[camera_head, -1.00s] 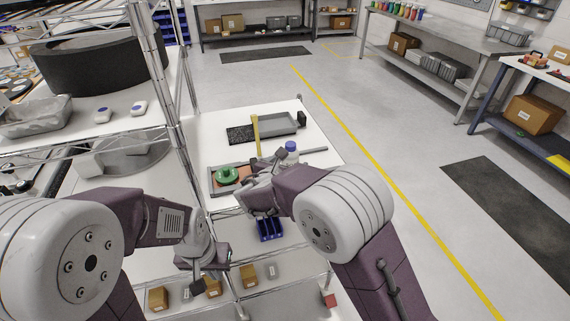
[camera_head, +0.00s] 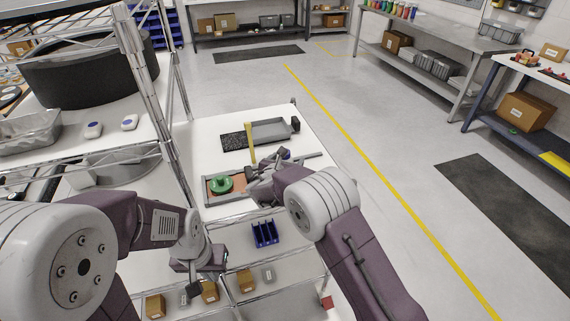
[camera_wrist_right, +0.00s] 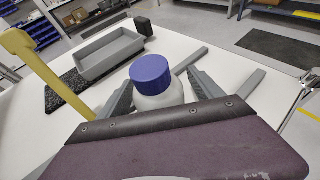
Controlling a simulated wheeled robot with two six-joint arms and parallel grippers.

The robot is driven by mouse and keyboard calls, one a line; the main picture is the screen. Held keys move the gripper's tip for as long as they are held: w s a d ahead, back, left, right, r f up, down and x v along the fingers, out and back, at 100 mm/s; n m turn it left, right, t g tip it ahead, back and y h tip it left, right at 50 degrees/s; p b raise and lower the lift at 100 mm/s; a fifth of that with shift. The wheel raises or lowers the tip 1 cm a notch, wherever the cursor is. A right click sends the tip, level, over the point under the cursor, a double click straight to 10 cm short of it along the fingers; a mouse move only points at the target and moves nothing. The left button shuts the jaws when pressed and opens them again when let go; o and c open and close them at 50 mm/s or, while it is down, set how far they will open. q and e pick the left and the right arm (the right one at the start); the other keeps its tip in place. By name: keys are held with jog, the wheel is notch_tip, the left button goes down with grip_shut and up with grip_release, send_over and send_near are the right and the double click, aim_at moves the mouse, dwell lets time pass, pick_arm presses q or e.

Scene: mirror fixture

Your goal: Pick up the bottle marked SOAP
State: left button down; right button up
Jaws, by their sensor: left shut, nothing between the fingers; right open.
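A white bottle with a blue cap (camera_wrist_right: 152,74) stands on the white table in the right wrist view. Its label is hidden, so I cannot read any marking. My right gripper (camera_wrist_right: 165,93) is open, with one grey finger on each side of the bottle; I cannot tell whether they touch it. In the head view only the blue cap (camera_head: 285,153) shows, behind my right gripper (camera_head: 264,182). My left gripper (camera_head: 196,289) is shut and empty, low in front of the lower shelf and well away from the bottle.
A grey tray (camera_wrist_right: 108,54), a dark textured mat (camera_wrist_right: 64,92) and a yellow upright piece (camera_wrist_right: 48,75) are left of the bottle. A grey bar (camera_wrist_right: 242,82) lies to its right. A green round part (camera_head: 220,184) sits in a tray nearby. A wire shelf post (camera_head: 142,70) rises at left.

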jog(key=c, duration=1.6)
jog(key=shift+o, duration=0.2)
